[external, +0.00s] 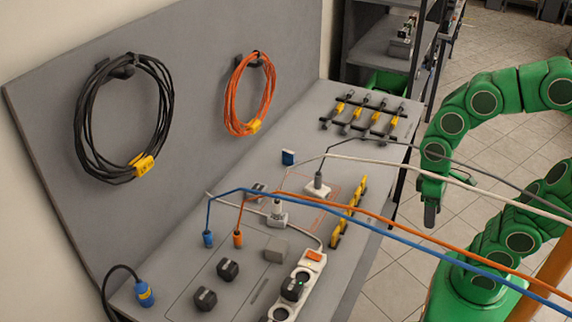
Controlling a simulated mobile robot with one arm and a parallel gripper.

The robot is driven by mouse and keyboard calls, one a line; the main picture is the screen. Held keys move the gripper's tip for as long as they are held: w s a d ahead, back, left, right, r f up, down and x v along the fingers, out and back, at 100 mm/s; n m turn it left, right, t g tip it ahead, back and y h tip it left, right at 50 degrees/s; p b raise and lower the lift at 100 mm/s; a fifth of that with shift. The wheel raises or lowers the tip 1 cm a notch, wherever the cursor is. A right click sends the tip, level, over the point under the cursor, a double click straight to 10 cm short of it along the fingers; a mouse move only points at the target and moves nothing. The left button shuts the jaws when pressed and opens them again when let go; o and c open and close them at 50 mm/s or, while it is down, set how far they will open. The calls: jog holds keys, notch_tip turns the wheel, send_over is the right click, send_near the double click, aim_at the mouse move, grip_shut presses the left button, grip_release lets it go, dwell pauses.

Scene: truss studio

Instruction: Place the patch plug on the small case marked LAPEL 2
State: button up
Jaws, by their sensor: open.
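No lettering is readable, so I cannot tell which case is LAPEL 2 or which plug is the patch plug. Small dark cases (228,270) and (205,299) lie on the front of the grey bench, near a plain grey block (276,249). A blue plug (207,239) and an orange plug (238,239) stand upright on the bench, each on a cable. Grey plugs stand on two white boxes (317,190) and (277,219). My gripper (431,215) is open and points down, off the bench's right edge, apart from all of these.
Blue, orange, white and grey cables cross from the bench to the right, near my arm. A rack (363,118) stands at the back. Coils (166,105) and (268,92) hang on the panel.

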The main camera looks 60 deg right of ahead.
jog(key=shift+s+d+r+n+h, duration=0.25)
jog(key=shift+s+d+n+h, duration=0.15)
jog(key=shift+s+d, duration=0.4)
